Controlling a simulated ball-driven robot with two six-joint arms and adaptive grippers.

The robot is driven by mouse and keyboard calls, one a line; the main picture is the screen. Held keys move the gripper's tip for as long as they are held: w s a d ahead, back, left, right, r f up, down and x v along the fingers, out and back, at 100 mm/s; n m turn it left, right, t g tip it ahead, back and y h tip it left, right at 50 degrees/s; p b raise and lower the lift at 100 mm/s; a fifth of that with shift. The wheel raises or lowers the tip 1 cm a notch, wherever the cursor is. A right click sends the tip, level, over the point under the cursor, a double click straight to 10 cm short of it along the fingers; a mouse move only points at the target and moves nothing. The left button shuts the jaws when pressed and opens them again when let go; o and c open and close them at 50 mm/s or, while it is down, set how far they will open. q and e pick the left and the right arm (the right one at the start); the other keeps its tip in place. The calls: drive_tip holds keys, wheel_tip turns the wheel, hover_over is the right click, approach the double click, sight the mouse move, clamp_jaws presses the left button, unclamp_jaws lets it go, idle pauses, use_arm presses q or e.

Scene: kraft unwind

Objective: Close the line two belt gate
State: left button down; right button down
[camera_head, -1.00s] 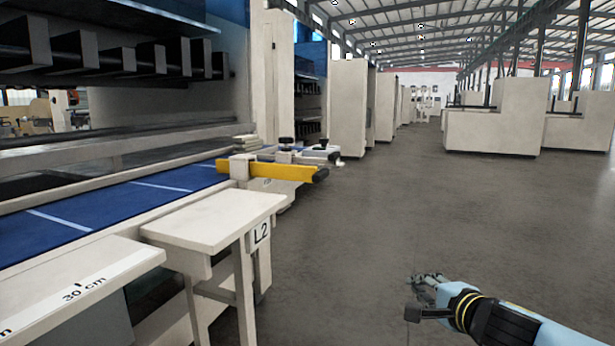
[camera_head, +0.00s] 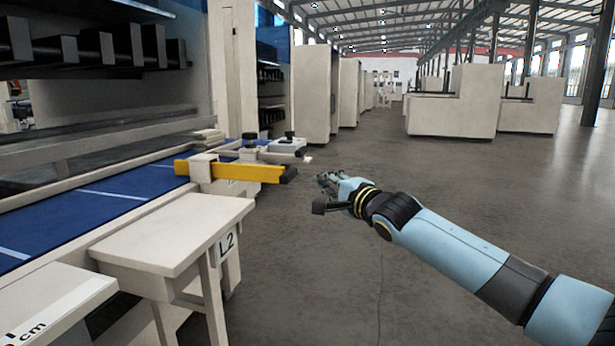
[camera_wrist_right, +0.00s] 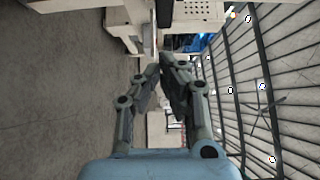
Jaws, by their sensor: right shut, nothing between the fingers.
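The belt gate is a yellow bar (camera_head: 235,171) with a black end, mounted by the blue belt (camera_head: 110,203). It sticks out past the belt's edge over the aisle side. The stand beside it carries an L2 label (camera_head: 227,243). My right gripper (camera_head: 326,189) is to the right of the bar's black end, apart from it. In the right wrist view the fingers (camera_wrist_right: 163,68) are drawn together with nothing between them. My left gripper is in neither view.
The white L2 stand (camera_head: 175,232) and a table with a ruler strip (camera_head: 40,318) stand in front of the belt. A pale device with black knobs (camera_head: 285,146) sits behind the bar. The grey floor to the right is open.

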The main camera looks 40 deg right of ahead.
drive_tip(key=w+a, duration=0.2)
drive_tip(key=w, duration=0.1)
drive_tip(key=shift+w+a+f, duration=0.1)
drive_tip(key=shift+w+a, duration=0.15)
drive_tip(key=shift+a, duration=0.05)
